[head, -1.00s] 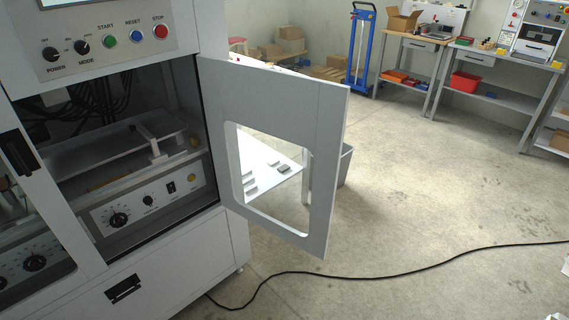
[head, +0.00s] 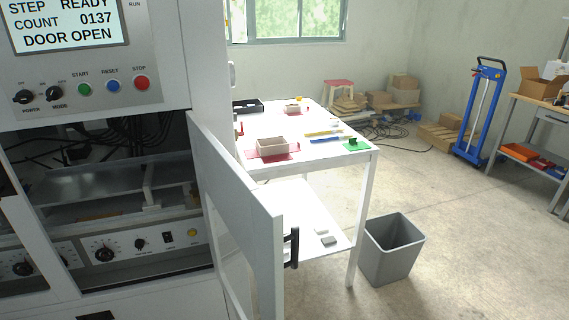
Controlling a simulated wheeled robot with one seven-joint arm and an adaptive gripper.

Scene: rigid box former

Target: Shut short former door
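The short former door (head: 242,190) is a light grey panel hinged on the right side of the box former (head: 170,215). It stands wide open, swung out toward me, and I see it nearly edge-on. A black handle (head: 292,248) sits on its face near the free edge, on the side away from the opening. The opening shows a metal tray, cables and a row of knobs inside. The former's screen (head: 70,26) reads DOOR OPEN. My gripper is not in view.
A white work table (head: 366,165) with boxes and tools stands just behind the door. A grey bin (head: 393,250) stands beside it. A blue hand truck (head: 480,115) is farther back. The floor at the right is mostly clear.

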